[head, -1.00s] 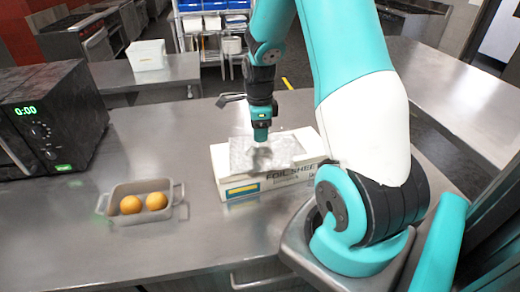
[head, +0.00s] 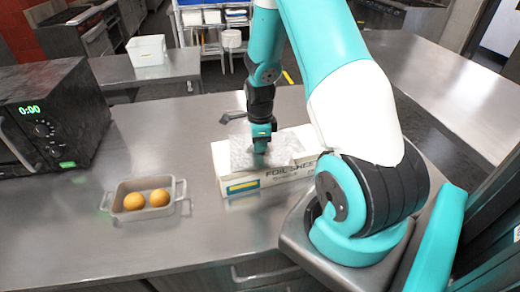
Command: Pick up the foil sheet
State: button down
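The foil sheet (head: 285,147) is silvery and crinkled. It lies on top of the white foil sheet box (head: 280,178), which stands on the steel counter. My gripper (head: 260,158) points down at the sheet, with its tip over or against the foil. The fingers are small and partly blend with the foil, so I cannot tell whether they are open or shut, or whether they touch it.
A grey dish (head: 128,211) with two orange round items (head: 147,199) stands on the counter to the left. A black microwave (head: 55,115) is at the far left. A white bin (head: 147,50) sits on a back table. Counter between dish and box is clear.

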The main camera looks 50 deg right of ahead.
jog(key=shift+r, duration=0.1)
notch_tip(320, 180, up, 20)
jog(key=b, duration=0.3)
jog(key=shift+b, duration=0.3)
dwell(1.0)
